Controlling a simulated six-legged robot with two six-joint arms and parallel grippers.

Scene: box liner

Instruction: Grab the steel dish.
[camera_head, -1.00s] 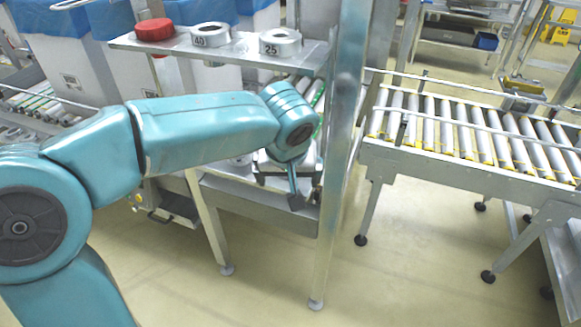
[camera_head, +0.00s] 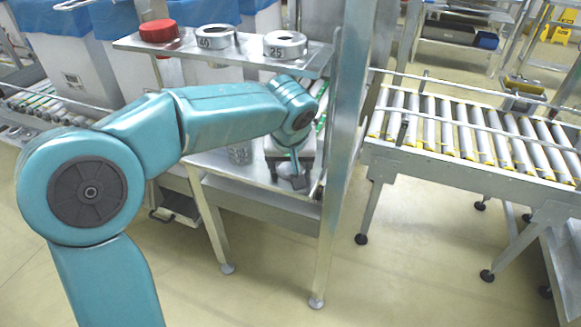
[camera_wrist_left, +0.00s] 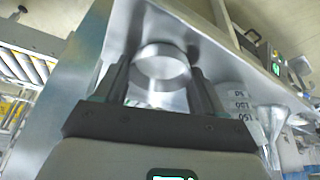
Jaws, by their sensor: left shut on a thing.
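The steel dish (camera_wrist_left: 163,62) is a shiny, round, shallow metal piece. In the left wrist view it sits between the two dark fingers of my left gripper (camera_wrist_left: 160,72), which is shut on it. A bright metal shelf surface lies behind and around it. In the head view my left gripper (camera_head: 297,180) points down over the lower steel shelf (camera_head: 262,192), near its right end. My right gripper is out of view.
An upper shelf (camera_head: 255,60) carries a red round piece (camera_head: 160,31) and two steel rings marked 40 (camera_head: 214,42) and 25 (camera_head: 284,46). A steel post (camera_head: 345,150) stands just right of my gripper. A roller conveyor (camera_head: 470,130) is further right.

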